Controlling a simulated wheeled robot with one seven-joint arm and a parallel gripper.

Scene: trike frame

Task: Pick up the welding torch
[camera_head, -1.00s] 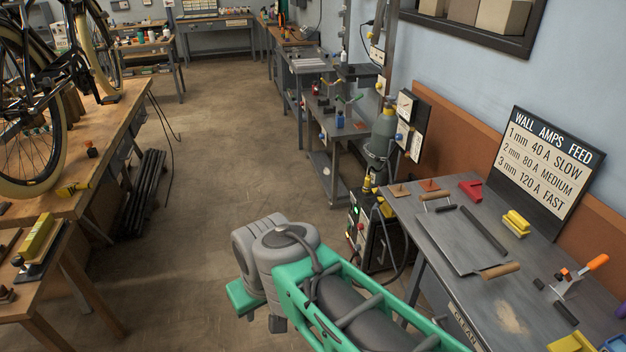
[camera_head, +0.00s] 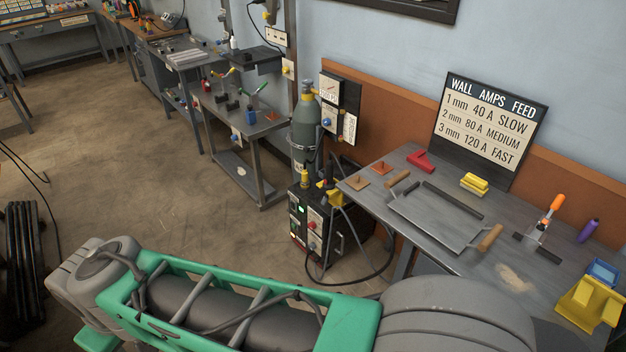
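The black welding machine (camera_head: 312,232) stands on the floor left of the steel worktable (camera_head: 505,275), with a lit green display and a looped dark cable (camera_head: 385,262). A yellow holder with a dark upright handle (camera_head: 330,190) is on top of the machine. This may be the welding torch, but it is too small to be sure. My green and grey arm crosses the bottom of the view in front of the machine and table. My gripper is not in view.
The worktable bears a flat metal plate (camera_head: 432,222), a red magnet-like block (camera_head: 420,161), yellow blocks (camera_head: 474,184) and an orange-handled clamp (camera_head: 550,212). A gas cylinder (camera_head: 304,125) stands behind the machine.

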